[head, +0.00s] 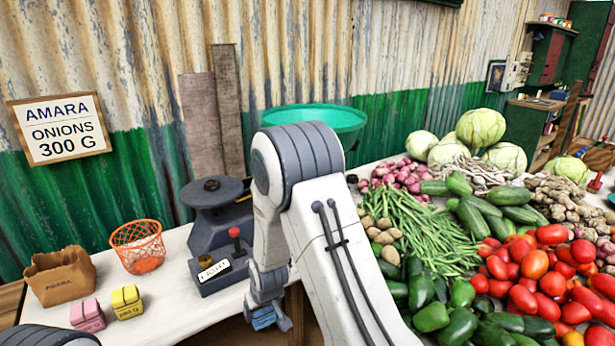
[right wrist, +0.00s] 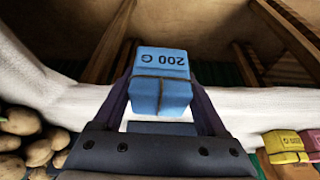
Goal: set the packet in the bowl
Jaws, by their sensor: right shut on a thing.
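The blue packet (right wrist: 160,80), marked 200 G and tied with a dark band, is held between the two fingers of my right gripper (right wrist: 162,98). In the head view the packet (head: 263,318) shows small at the front edge of the white table, below my right gripper (head: 266,300). The green bowl (head: 340,118) sits high at the back on the right side of the dark grey balance (head: 215,225), well apart from the packet. My right arm hides part of the bowl and what is under it. My left gripper is not in view.
A pink packet (head: 88,315) and a yellow packet (head: 127,302) stand near a brown paper bag (head: 60,276) and an orange basket (head: 138,246) at left. Vegetables fill the right side. A sign (head: 60,130) reads AMARA ONIONS 300 G.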

